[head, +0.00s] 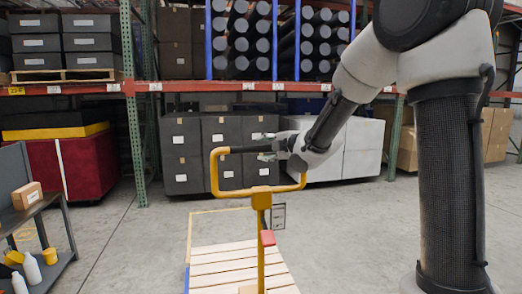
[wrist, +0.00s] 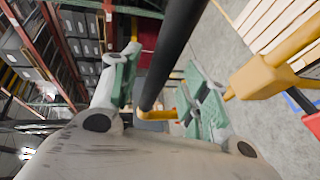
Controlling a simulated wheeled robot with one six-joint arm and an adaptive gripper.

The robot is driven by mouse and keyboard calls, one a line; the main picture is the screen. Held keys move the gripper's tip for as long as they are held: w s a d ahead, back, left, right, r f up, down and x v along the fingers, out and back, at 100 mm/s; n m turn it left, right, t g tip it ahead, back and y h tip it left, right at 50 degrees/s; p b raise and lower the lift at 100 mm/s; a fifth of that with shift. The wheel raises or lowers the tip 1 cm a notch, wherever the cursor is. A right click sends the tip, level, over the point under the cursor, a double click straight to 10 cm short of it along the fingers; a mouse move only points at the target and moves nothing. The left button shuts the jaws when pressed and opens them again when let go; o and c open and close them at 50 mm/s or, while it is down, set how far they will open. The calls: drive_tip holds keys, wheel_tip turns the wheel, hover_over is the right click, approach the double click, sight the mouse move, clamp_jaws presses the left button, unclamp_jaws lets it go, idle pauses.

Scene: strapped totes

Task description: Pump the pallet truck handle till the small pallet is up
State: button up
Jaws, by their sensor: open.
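The pallet truck handle (head: 214,178) is a yellow loop with a black top grip (head: 236,149), on an upright yellow post (head: 261,268) with a red lever (head: 267,238). My gripper (head: 268,147) is at the top bar, coming from the right. In the wrist view, my open gripper (wrist: 165,88) has one green-padded finger on each side of the black grip (wrist: 178,40). Contact cannot be told. The small pallet (head: 215,264), with pale wooden slats, lies low behind the post and also shows in the wrist view (wrist: 275,22). Its underside and the forks are hidden.
A grey cart (head: 50,200) with a small carton (head: 27,195) and bottles stands at the left. Dark stacked boxes (head: 181,155), a red-sided bin (head: 85,165) and tall racking (head: 133,100) stand behind. Concrete floor (head: 130,240) is clear between cart and pallet.

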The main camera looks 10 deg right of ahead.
sight(263, 148)
drive_tip(key=shift+x, duration=1.8)
drive_tip(key=shift+c, duration=0.5)
clamp_jaws()
